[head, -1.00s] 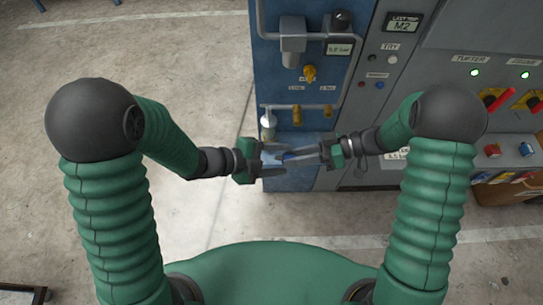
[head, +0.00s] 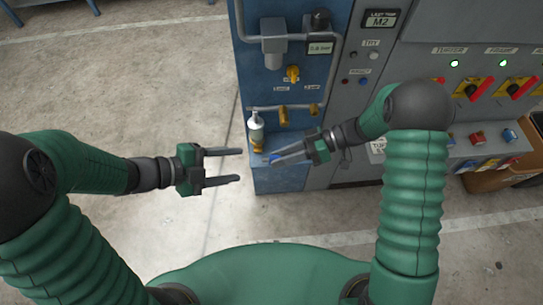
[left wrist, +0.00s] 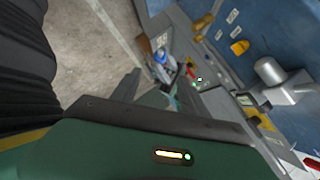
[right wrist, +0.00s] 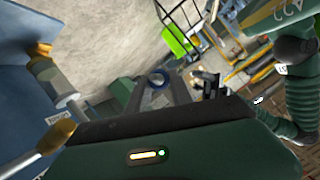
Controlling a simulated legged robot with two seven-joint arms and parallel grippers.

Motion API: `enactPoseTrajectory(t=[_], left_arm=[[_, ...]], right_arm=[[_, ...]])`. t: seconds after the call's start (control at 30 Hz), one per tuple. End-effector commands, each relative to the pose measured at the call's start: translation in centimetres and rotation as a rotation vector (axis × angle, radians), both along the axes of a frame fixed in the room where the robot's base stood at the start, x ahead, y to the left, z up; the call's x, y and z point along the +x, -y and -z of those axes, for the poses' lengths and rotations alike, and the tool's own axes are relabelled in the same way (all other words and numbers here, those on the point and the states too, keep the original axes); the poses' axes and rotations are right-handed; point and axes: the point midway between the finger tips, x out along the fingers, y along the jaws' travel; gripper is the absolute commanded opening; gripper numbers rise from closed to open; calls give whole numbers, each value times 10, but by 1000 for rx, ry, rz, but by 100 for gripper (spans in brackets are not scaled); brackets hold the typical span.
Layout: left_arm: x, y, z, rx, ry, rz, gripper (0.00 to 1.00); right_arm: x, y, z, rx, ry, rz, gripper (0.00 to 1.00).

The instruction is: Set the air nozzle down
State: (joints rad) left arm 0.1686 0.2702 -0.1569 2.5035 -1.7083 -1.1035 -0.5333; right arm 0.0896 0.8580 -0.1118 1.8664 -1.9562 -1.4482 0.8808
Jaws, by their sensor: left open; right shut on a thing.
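The air nozzle seems to be the small blue piece (head: 276,158) between the fingers of my right gripper (head: 270,161). It sits just over the shelf at the front of the blue cabinet, right of a white bottle. In the right wrist view a blue round end (right wrist: 156,79) shows between the fingertips; the rest of it is hidden. I cannot tell whether it touches the shelf. My left gripper (head: 240,165) is open and empty, left of the shelf and clear of the cabinet.
The grey control panel (head: 425,65) with red-yellow switches is to the right. Open concrete floor (head: 120,95) lies to the left.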

Motion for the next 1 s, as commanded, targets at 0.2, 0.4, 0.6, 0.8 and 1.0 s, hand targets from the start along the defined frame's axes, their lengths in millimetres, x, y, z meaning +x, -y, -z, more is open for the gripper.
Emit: enactPoseTrajectory(t=[0.2,0.4,0.6,0.8,1.0], left_arm=[[0,0,0,0,0,0,52],[0,0,0,0,1,1,51],[0,0,0,-1,0,-1,37],[15,-10,15,-106,-133,-45,37],[37,-40,56,-401,-483,-142,37]], right_arm=[[19,-19,26,1,0,-199,0],[29,-28,38,0,0,-307,0],[31,-29,39,0,0,-327,0],[31,-29,39,-1,-1,-326,0],[31,-29,39,0,-1,-325,0]])
